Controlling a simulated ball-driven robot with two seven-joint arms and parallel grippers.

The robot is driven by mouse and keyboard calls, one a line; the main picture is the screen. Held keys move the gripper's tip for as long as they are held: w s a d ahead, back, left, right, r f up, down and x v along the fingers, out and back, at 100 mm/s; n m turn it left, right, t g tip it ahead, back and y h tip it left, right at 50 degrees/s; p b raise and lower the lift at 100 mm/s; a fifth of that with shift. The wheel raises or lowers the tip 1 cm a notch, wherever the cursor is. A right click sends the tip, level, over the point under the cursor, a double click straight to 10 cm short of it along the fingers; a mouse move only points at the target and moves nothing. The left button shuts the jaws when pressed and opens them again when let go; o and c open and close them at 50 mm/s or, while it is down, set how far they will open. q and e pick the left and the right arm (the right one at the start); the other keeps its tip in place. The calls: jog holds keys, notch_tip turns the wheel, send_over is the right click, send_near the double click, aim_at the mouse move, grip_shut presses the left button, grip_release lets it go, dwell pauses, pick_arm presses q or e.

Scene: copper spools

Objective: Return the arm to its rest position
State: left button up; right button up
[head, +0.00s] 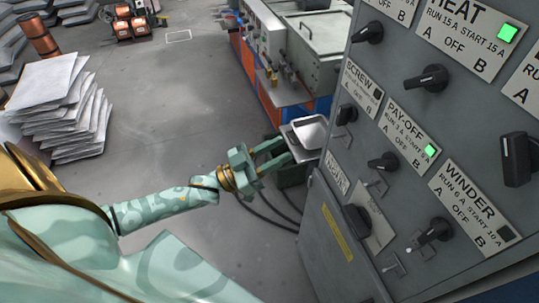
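My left arm comes in from the lower left, green with gold joints. My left gripper (276,158) is in the middle of the head view, left of the grey control panel. Its two fingers are spread apart and point right, with nothing seen between them. The finger ends are close to a pale metal tray (311,131); I cannot tell whether they touch it. My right gripper is not in the head view.
The control panel (405,110) with black knobs and green lamps fills the right side. Stacked sheets (62,108) stand on the left. Copper spools (128,22) and machines (318,45) stand at the back. Cables lie below the gripper. The grey floor (180,90) between is clear.

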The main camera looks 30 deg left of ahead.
pick_arm(q)
jog(key=shift+v, duration=0.85)
jog(key=shift+f, duration=0.1)
